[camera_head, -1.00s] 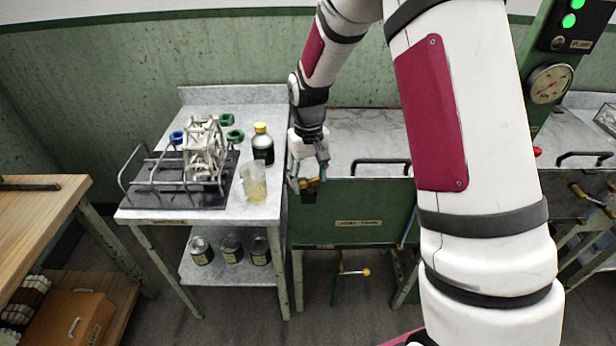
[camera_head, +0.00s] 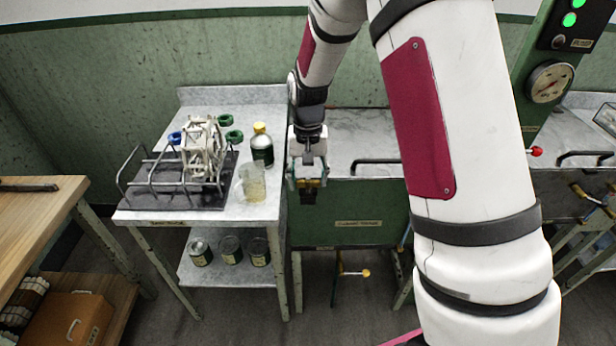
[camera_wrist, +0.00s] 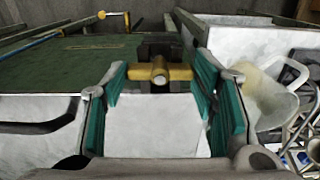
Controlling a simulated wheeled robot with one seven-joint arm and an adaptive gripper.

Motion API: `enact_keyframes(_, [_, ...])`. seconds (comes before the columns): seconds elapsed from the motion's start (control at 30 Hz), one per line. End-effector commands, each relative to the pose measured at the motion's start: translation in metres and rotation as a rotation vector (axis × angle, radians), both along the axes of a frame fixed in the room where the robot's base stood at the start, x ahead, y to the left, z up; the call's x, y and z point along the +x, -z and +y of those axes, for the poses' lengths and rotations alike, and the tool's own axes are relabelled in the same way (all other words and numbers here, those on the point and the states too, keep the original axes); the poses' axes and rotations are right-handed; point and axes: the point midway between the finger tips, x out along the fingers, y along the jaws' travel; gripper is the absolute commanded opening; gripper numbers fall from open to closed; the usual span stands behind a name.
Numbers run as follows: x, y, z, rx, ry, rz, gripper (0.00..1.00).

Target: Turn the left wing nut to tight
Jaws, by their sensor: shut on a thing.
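The left wing nut (camera_wrist: 158,72) is brass, with a round centre and two wings lying level across the wrist view. It sits on a dark clamp bracket (camera_wrist: 160,47) at the front of the green basin (camera_head: 357,212). My gripper (camera_wrist: 161,84) has its two teal-padded fingers on either side of the nut, shut on its wings. In the head view my gripper (camera_head: 307,178) points down at the basin's left front corner, and only a little of the yellow nut (camera_head: 308,184) shows between the fingers.
Just left, a marble-topped table (camera_head: 140,217) holds a wire rack with a pale reel, a glass beaker (camera_head: 252,184) and a dark bottle with a yellow cap (camera_head: 262,148). A basin handle (camera_head: 375,163) stands to the right. A yellow-tipped lever (camera_head: 364,273) is below.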

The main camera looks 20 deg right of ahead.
Motion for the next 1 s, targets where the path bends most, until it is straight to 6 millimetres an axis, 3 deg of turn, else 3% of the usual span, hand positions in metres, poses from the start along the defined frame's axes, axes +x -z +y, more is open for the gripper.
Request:
enact_keyframes(0.23, [0.000, 0.000, 0.000, 0.001, 0.003, -0.001, 0.25])
enact_keyframes(0.27, [0.000, 0.000, 0.000, 0.001, 0.003, -0.001, 0.60])
enact_keyframes(0.33, [0.000, 0.000, 0.000, 0.001, 0.003, -0.001, 0.73])
enact_keyframes(0.73, [0.001, -0.005, 0.000, 0.000, 0.001, -0.002, 0.73])
enact_keyframes(1.0, [0.001, -0.052, 0.000, 0.001, 0.001, -0.006, 0.73])
